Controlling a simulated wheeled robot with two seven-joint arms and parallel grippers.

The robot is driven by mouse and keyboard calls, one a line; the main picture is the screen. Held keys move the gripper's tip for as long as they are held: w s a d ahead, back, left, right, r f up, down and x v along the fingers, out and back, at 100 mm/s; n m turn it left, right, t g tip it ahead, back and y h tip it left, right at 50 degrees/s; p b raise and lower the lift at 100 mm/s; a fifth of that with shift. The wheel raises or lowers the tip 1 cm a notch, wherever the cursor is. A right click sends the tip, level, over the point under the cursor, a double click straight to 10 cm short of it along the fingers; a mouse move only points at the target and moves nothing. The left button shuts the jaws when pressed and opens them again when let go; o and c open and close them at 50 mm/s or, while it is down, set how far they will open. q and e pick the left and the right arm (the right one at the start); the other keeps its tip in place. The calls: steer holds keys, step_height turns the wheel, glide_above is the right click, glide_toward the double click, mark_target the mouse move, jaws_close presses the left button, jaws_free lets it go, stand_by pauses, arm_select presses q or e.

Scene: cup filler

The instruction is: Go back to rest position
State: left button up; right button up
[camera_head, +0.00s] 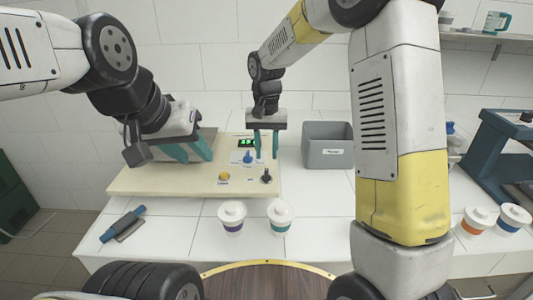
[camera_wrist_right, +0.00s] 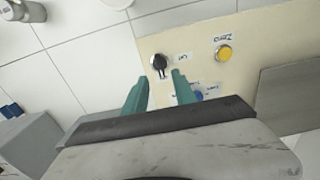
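My left gripper (camera_head: 192,155) is over the far left part of the beige panel (camera_head: 140,181). Its teal fingers are apart and nothing shows between them. My right gripper (camera_head: 266,154) points down above the panel's right side, near the blue knob (camera_head: 248,157) and behind the black knob (camera_head: 266,176). In the right wrist view its two fingers (camera_wrist_right: 158,92) are apart and empty, with the black knob (camera_wrist_right: 159,63) just beyond them. The panel also has a yellow button (camera_head: 224,176) and a lit green display (camera_head: 246,142).
Two lidded white cups, one purple-banded (camera_head: 232,219) and one teal-banded (camera_head: 280,219), stand in front of the panel. A grey bin (camera_head: 328,155) is right of it. A blue-handled tool (camera_head: 122,225) lies at the left. Orange-banded (camera_head: 474,222) and blue-banded (camera_head: 512,220) cups stand far right.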

steer(key=shift+r, duration=0.5)
